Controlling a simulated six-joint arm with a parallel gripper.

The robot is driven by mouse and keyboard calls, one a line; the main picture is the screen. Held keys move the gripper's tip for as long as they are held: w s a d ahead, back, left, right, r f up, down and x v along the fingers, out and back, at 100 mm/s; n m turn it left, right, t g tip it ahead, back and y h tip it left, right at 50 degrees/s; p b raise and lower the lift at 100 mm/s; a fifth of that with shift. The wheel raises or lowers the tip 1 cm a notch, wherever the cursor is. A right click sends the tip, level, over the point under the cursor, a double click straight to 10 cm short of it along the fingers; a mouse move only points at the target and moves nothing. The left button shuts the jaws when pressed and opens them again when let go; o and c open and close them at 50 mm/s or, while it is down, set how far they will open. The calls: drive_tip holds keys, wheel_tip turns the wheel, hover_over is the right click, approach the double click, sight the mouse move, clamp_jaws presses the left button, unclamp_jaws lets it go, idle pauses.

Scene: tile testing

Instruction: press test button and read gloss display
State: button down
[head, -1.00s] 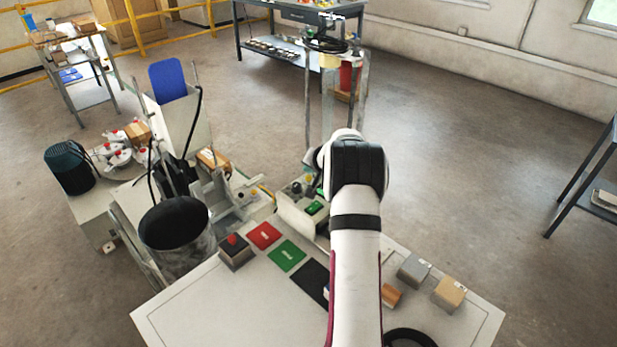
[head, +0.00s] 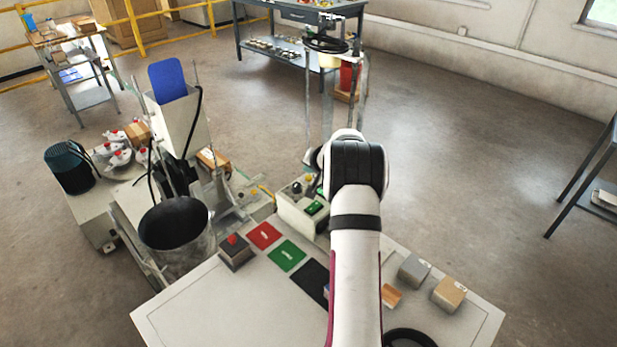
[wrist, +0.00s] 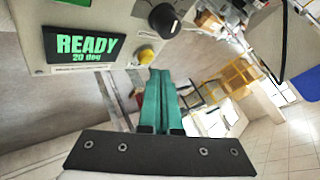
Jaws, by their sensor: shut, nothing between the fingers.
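The gloss meter (head: 301,212) is a pale box at the back of the table in the head view, partly behind my arm. In the wrist view its green-on-black display (wrist: 86,46) reads "READY" and "20 deg". A yellow button (wrist: 147,56) sits to the right of the display, with a black knob (wrist: 163,18) above it. My gripper (wrist: 160,73) has teal fingers, shut together and empty. Its tips appear close beside the yellow button, just right of it; I cannot tell whether they touch. The head view does not show the fingers clearly.
On the table are a red mat (head: 264,236), a green mat (head: 286,256), a black mat (head: 311,282) and a dark box with a red button (head: 236,252). Grey (head: 414,269) and tan (head: 448,293) blocks stand right of my arm. The front left tabletop is clear.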

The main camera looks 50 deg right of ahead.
drive_tip(key=shift+f, duration=0.1)
drive_tip(key=shift+f, duration=0.35)
drive_tip(key=shift+f, duration=0.5)
idle(0.5)
drive_tip(key=shift+r, duration=0.95)
drive_tip(key=shift+r, duration=2.5)
